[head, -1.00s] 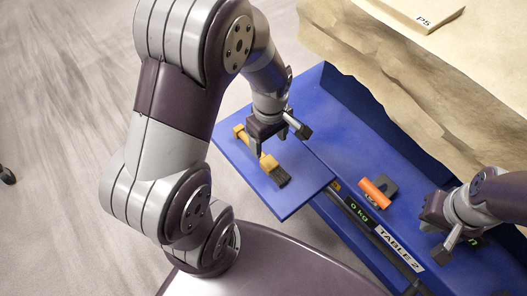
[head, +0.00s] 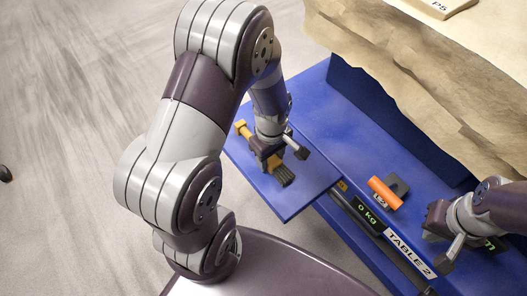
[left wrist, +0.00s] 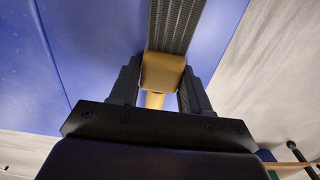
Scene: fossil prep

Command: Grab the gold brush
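The gold brush lies on a blue side panel of the table. Its gold handle end (head: 241,128) and dark bristles (head: 284,176) show on either side of my left gripper (head: 268,160), which is down over its middle. In the left wrist view the gold body (left wrist: 162,72) sits between the two fingers of my left gripper (left wrist: 160,88), with bristles pointing away. The fingers stand apart, close beside the gold part; firm contact is not clear. My right gripper (head: 440,228) is over the table at the right, its fingers partly hidden.
An orange-handled tool (head: 384,193) with a dark part lies on the blue table (head: 340,160). A "0 kg" display (head: 367,211) and "TABLE 2" label (head: 409,252) are on the front edge. A tan rock-like slab (head: 420,80) rises behind.

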